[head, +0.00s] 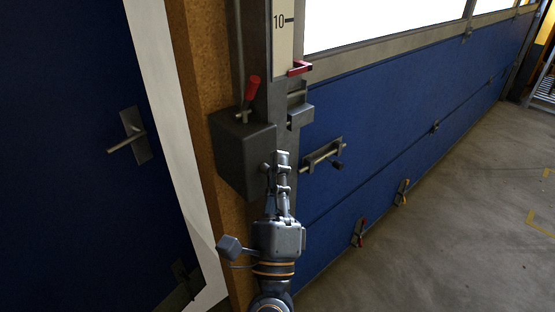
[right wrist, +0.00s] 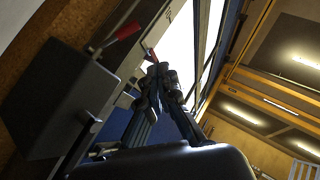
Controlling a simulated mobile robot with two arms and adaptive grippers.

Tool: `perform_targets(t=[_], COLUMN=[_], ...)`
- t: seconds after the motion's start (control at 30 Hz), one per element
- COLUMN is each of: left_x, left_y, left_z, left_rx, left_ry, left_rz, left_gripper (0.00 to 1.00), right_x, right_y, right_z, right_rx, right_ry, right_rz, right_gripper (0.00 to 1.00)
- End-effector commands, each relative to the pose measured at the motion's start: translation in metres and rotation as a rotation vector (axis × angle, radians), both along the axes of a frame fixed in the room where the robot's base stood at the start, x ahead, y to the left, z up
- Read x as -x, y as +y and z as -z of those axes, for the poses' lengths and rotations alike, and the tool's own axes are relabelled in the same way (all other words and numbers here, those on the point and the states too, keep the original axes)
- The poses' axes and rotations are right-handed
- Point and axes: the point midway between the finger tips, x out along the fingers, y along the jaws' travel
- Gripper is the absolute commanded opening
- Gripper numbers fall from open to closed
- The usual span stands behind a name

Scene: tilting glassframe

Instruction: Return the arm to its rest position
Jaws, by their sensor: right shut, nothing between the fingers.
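My right arm comes up from the bottom middle of the head view. Its gripper (head: 282,157) is shut and empty, with the fingers pointing up. In that view the fingertips overlap the right edge of a dark grey box (head: 243,152) on a grey post; I cannot tell whether they touch. In the right wrist view the closed fingertips (right wrist: 158,68) appear near the post and a small red handle (right wrist: 151,55). The grey box (right wrist: 60,98) fills the left side there. My left gripper is not in view.
A red lever (head: 252,88) tops the box. A red-handled clamp (head: 299,69) sits on the post. A blue panel (head: 390,120) with a bolt latch (head: 322,155) and windows above runs right. A blue door (head: 75,130) is left. Open floor (head: 440,230) lies right.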

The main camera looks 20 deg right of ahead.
Motion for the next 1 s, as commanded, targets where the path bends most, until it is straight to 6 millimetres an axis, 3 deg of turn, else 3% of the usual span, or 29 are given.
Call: perform_targets(t=[0.43, 0.57, 0.67, 0.77, 0.9, 1.0], left_x=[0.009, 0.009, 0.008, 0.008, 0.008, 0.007], left_y=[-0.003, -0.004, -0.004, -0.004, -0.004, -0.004], left_z=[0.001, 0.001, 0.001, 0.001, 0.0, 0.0], left_rx=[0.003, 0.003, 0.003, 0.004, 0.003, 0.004], left_ry=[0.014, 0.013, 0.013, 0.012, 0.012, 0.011], left_rz=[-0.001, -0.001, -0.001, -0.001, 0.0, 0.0], left_gripper=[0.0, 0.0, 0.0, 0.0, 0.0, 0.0], right_x=[-0.001, -0.015, -0.037, -0.057, -0.068, -0.063], right_y=[0.001, 0.015, 0.039, 0.064, 0.087, 0.095], right_z=[0.001, 0.025, 0.071, 0.139, 0.244, 0.321], right_rx=[0.005, 0.093, 0.255, 0.464, 0.747, 0.933], right_ry=[0.004, 0.068, 0.18, 0.326, 0.522, 0.652], right_rz=[0.0, -0.002, -0.009, -0.027, -0.073, -0.121], right_gripper=[0.0, 0.0, 0.0, 0.0, 0.0, 0.0])
